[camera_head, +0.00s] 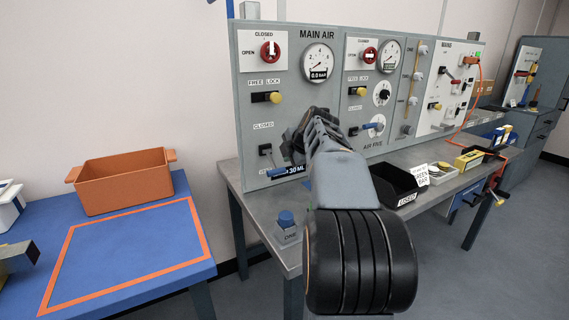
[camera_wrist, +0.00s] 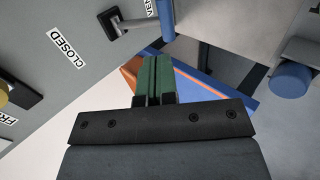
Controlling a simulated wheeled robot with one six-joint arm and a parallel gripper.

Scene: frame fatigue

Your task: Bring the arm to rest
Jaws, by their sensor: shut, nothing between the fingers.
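My gripper shows in the wrist view (camera_wrist: 154,80), its two green fingers together with nothing between them. In the head view my arm reaches forward over the grey bench, and its far end is in front of the panel (camera_head: 295,65); the fingertips are hidden there. A small lever handle (camera_head: 266,152) on the panel is left of the arm's end. It also shows above the fingers in the wrist view (camera_wrist: 130,24), apart from them.
The blue table (camera_head: 190,270) at left carries an orange bin (camera_head: 122,181) and an orange outline. A blue-topped button box (camera_head: 287,226) stands on the grey bench's front corner. A black tray (camera_head: 393,184) marked USED sits right of my arm. Wall gauges and knobs are close by.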

